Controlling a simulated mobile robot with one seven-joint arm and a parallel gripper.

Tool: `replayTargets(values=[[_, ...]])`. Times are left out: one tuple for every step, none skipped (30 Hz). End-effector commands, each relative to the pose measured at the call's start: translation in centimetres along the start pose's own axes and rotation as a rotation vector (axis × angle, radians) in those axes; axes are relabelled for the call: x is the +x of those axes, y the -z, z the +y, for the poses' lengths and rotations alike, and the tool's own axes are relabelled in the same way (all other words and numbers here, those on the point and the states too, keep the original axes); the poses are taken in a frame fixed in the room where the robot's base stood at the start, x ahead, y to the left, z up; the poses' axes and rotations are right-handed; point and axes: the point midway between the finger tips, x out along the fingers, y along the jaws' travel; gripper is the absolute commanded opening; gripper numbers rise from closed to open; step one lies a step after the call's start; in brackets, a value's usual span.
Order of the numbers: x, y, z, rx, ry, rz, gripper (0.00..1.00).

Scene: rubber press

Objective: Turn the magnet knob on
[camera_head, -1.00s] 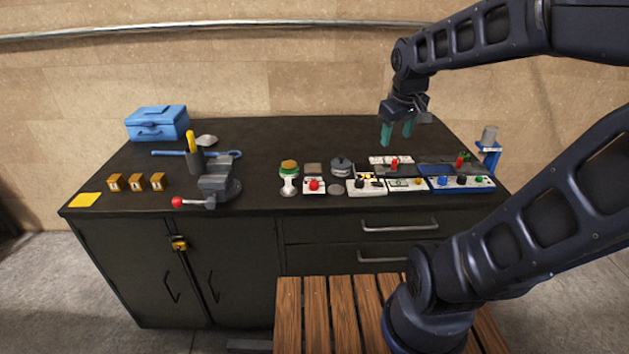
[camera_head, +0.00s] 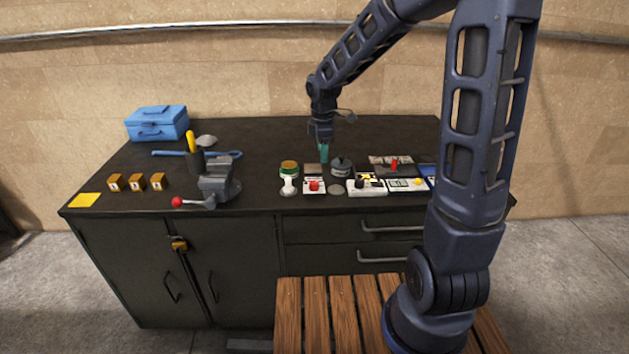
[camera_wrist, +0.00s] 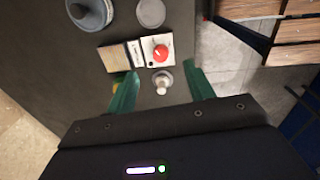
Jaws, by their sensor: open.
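A red knob (camera_head: 314,186) sits on a small white box (camera_head: 314,192) at the front of the bench, with a flat grey-beige plate behind it. In the wrist view, the red knob (camera_wrist: 160,50) has a small white mark on top. No label is readable, so I cannot tell for sure that it is the magnet knob. My gripper (camera_head: 324,153) points down above the bench, behind the white box. In the wrist view, my gripper (camera_wrist: 160,88) has its teal fingers apart and empty. A white round-headed piece (camera_wrist: 162,83) shows between them, below the fingers.
The vise (camera_head: 216,184) is further left. My arm hides the bench's right end.

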Motion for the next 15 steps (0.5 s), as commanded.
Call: replayTargets(values=[[0.8,0.8,0.3,-0.038,0.011,0.006,0.53],[1.1,1.1,0.4,-0.057,0.015,0.009,0.53],[1.4,1.5,0.6,-0.081,0.019,0.012,0.53],[1.6,1.7,0.6,-0.095,0.021,0.014,0.53],[1.8,2.0,0.7,-0.106,0.023,0.016,0.53],[2.0,2.2,0.8,-0.118,0.025,0.018,0.53],[2.1,2.3,0.8,-0.124,0.026,0.019,0.53],[2.2,2.3,0.8,-0.129,0.027,0.019,0.53],[2.4,2.4,0.8,-0.132,0.028,0.02,0.53],[2.5,2.4,0.8,-0.133,0.028,0.02,0.53],[2.8,2.4,0.8,-0.133,0.029,0.019,0.53],[3.1,2.4,0.8,-0.132,0.028,0.019,0.53],[3.4,2.4,0.8,-0.132,0.029,0.02,0.53],[3.8,2.4,0.8,-0.131,0.03,0.02,0.53],[4.5,2.4,0.7,-0.13,0.031,0.019,0.53]])
